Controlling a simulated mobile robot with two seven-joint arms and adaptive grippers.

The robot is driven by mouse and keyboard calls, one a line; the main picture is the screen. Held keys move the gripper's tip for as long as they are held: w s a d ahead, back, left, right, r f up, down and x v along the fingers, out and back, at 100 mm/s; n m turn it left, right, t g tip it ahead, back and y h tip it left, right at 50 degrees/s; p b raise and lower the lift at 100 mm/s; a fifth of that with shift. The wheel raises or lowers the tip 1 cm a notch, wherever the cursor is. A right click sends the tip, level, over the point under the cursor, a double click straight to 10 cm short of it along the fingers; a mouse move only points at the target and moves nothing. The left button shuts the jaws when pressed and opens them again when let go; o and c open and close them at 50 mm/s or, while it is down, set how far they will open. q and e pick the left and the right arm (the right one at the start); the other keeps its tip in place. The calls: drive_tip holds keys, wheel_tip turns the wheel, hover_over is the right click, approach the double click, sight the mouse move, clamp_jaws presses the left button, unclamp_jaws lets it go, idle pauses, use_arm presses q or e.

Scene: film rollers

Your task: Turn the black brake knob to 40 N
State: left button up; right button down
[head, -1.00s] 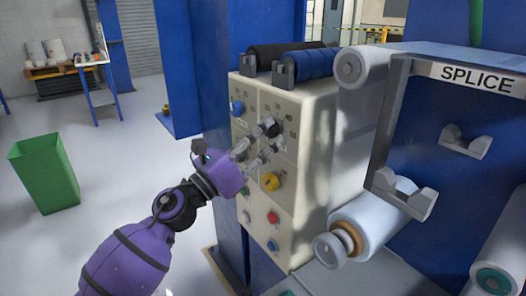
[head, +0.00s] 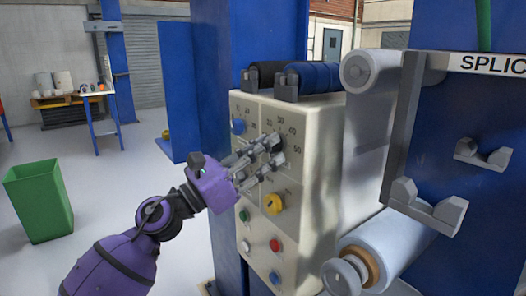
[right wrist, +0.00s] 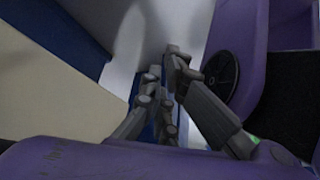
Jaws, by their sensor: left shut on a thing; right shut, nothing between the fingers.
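The black brake knob (head: 272,139) sits on the upper right part of the cream control panel (head: 318,190), inside a printed scale of numbers that includes 40 and 50. My left gripper (head: 273,150) is at the knob, its fingers shut on it. The fingers cover most of the knob, so I cannot read where it points. My right gripper (right wrist: 168,75) shows in the right wrist view, shut and empty. It is not in the head view.
A blue knob (head: 239,126) is left of the black one and a yellow knob (head: 274,204) is below it. Several coloured buttons sit lower on the panel. Rollers and a grey bracket (head: 405,130) stand to the right. A green bin (head: 38,201) is on open floor at left.

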use_arm(q)
drive_tip(key=o, duration=0.7)
drive_tip(key=shift+w+a+r, duration=0.2)
drive_tip(key=shift+a, duration=0.05)
drive_tip(key=o, duration=0.3)
drive_tip(key=shift+w, duration=0.1)
drive_tip(key=shift+f, duration=0.1)
drive_tip(key=shift+d, duration=0.15)
drive_tip(key=v, duration=1.2)
